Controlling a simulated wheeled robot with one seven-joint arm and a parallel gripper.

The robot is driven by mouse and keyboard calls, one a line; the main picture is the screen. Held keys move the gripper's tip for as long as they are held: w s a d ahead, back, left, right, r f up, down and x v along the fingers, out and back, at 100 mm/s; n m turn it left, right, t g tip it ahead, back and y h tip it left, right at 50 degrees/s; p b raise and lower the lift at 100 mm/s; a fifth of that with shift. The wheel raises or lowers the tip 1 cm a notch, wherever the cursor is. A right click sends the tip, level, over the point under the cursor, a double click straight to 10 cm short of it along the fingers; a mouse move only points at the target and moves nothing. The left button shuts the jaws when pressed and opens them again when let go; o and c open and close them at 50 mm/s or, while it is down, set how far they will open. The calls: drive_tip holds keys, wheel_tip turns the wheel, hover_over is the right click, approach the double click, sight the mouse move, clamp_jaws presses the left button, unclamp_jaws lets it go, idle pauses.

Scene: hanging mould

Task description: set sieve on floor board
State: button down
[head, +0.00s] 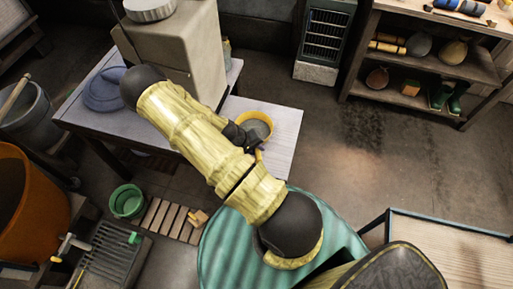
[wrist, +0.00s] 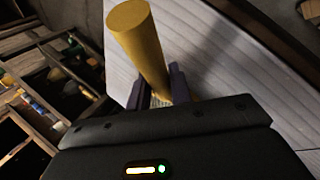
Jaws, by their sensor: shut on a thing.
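The sieve (head: 256,121), a round yellow rim with a grey inside, is at the pale table's right part in the head view. My gripper (head: 241,134) is at its left side, partly hidden by my arm. In the wrist view my gripper (wrist: 157,92) is shut on the sieve's thick yellow handle (wrist: 138,42); the sieve's bowl is not clear there. I cannot tell whether the sieve touches the table top. The slatted wooden floor board (head: 166,217) lies on the floor at lower left, with a small tan block (head: 198,217) at its right end.
The pale table (head: 284,122) carries a beige machine (head: 185,45) and a blue round item (head: 104,90). A green bucket (head: 127,201) stands left of the board, above a grey grate (head: 110,255). A ribbed green surface (head: 215,250) lies to its right.

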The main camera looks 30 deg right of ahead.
drive_tip(key=shift+f, duration=0.1)
drive_tip(key=c, duration=1.3)
unclamp_jaws()
drive_tip(key=shift+w, duration=0.15)
drive_tip(key=shift+o, duration=0.2)
drive_tip(key=shift+s+d, duration=0.15)
drive_tip(key=shift+s, duration=0.05)
drive_tip(key=shift+w+a+r, duration=0.1)
drive_tip(key=shift+a+r, duration=0.15)
drive_tip(key=shift+a, duration=0.1)
drive_tip(key=s+b+v, duration=0.1)
drive_tip(key=b+v, duration=0.1)
drive_tip(key=v, duration=0.9)
drive_tip(key=shift+w+r, duration=0.4)
drive_tip(key=shift+w, duration=0.1)
